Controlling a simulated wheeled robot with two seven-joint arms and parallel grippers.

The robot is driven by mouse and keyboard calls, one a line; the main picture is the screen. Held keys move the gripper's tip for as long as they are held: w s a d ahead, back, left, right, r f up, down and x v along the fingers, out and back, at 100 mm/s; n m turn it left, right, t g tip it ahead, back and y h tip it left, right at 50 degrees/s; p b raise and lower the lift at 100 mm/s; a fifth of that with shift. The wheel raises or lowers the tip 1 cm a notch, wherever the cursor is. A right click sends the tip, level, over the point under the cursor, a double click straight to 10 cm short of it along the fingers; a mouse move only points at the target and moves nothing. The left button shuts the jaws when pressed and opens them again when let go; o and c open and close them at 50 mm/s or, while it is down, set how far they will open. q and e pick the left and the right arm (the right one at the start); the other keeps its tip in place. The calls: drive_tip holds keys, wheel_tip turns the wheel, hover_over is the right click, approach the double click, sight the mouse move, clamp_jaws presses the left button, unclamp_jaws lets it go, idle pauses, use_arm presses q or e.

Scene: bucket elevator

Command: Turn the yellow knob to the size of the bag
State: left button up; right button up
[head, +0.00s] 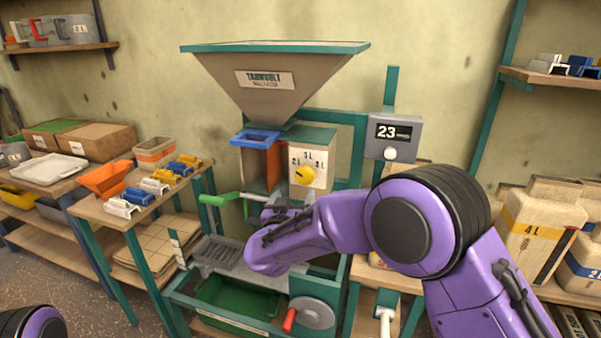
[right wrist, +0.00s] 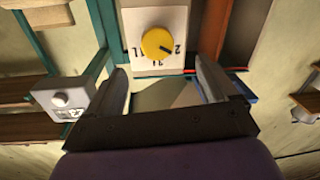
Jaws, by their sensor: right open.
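The yellow knob (head: 305,176) sits on a pale dial plate (head: 319,181) on the front of the bucket elevator. Volume marks stand around its upper side; I read 2L at left and what looks like 4L at right. In the right wrist view the knob (right wrist: 158,43) is seen upside down, its dark pointer towards the 2 mark. My right gripper (head: 277,206) is below and left of the knob in the head view. The right wrist view shows its fingers (right wrist: 162,72) apart and empty, with the knob beyond them, untouched. My left gripper is out of view.
A bag with a yellow 4L band (head: 536,228) stands on the right shelf, beside a blue-banded bag (head: 582,268). A grey display (head: 393,136) reads 23. A blue-rimmed chute (head: 255,138) and green handle (head: 217,199) are close to the dial's left. A hopper (head: 275,80) is above.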

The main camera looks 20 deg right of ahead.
sight(304, 177)
drive_tip(key=p+x, duration=0.1)
drive_tip(key=x, duration=0.3)
drive_tip(key=p+x, duration=0.1)
drive_tip(key=x, duration=0.4)
drive_tip(key=shift+d+r, duration=0.1)
drive_tip(key=shift+d, duration=0.25)
drive_tip(key=shift+w+d, duration=0.1)
drive_tip(key=shift+w, duration=0.25)
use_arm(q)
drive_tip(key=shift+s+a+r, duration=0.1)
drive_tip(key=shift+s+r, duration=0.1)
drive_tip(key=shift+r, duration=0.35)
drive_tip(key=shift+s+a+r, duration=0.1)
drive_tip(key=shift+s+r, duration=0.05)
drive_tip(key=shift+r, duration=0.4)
use_arm(e)
drive_tip(key=shift+r, duration=0.1)
drive_tip(key=shift+s, duration=0.1)
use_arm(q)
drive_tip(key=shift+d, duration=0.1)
use_arm(e)
drive_tip(key=c, duration=1.1)
